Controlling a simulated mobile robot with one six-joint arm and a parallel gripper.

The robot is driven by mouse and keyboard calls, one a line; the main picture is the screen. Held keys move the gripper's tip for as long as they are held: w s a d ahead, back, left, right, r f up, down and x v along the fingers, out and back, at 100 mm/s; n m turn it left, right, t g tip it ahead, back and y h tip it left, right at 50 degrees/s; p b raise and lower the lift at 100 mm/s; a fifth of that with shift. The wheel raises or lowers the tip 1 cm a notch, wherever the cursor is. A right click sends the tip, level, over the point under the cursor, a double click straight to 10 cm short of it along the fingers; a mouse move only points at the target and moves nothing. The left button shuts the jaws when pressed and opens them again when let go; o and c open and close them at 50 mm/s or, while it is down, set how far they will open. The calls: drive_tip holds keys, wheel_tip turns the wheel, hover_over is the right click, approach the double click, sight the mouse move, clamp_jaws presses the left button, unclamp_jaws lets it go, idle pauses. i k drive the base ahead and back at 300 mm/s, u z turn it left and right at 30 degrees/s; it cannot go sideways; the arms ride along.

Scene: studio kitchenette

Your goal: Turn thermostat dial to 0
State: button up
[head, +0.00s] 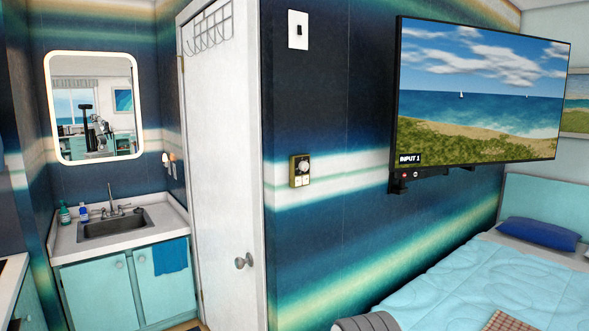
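The thermostat (300,171) is a small olive-brown box fixed to the striped wall, right of the white door. Its round pale dial (304,167) is on the upper part, with small light buttons or labels below it. The dial's setting is too small to read. My gripper is not directly in view; a small reflection of a robot shows in the mirror, but its gripper state cannot be made out.
A white door (217,160) stands left of the thermostat, with a light switch (298,30) above. A wall TV (480,95) juts out at right over a bed (480,280). A sink counter (65,238) and mirror (95,105) are at left.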

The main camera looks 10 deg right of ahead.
sight(303, 166)
drive_tip(key=i, duration=0.85)
drive_tip(key=u, duration=0.05)
